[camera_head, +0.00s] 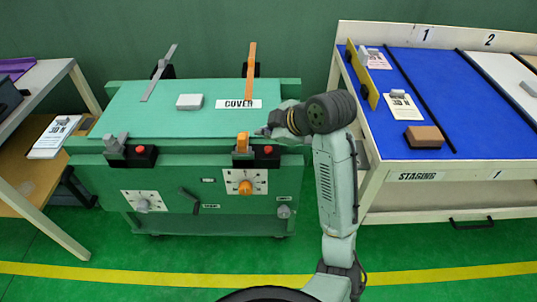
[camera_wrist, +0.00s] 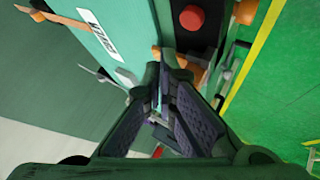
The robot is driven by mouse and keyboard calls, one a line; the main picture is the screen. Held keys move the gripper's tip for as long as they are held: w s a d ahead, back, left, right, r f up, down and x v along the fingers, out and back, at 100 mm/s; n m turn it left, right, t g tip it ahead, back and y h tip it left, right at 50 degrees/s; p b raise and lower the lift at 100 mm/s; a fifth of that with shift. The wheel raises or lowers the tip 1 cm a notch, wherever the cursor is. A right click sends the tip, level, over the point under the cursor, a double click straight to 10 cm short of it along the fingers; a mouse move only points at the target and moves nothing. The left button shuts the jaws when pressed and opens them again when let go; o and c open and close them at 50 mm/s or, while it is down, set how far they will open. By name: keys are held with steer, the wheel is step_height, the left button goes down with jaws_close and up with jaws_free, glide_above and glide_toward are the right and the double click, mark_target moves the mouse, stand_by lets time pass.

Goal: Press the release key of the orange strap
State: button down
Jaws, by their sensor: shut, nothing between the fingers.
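The orange strap (camera_head: 251,72) stands up at the back right of the green cover, loose from the front. It also shows in the wrist view (camera_wrist: 52,15). An orange buckle (camera_head: 242,143) sits at the cover's front edge. Beside it, on a black block, is a red button (camera_head: 268,149), likely the release key. The wrist view shows this red button (camera_wrist: 192,17) beyond the fingertips. My gripper (camera_head: 262,131) is shut and empty, just above and between the buckle and button. Its tips (camera_wrist: 168,55) partly hide the orange buckle (camera_wrist: 188,66); contact cannot be told.
A grey strap (camera_head: 158,73), grey buckle (camera_head: 116,146) and second red button (camera_head: 140,149) are at the left. A grey block (camera_head: 190,102) lies on the cover. An orange dial (camera_head: 245,187) is below the orange buckle. A staging table (camera_head: 400,175) stands at the right.

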mark_target(267, 150)
steer(key=shift+f+b, duration=0.65)
steer(key=shift+f, duration=0.6)
stand_by(0.4)
steer(key=shift+f+b, duration=0.35)
steer(key=shift+f, duration=0.05)
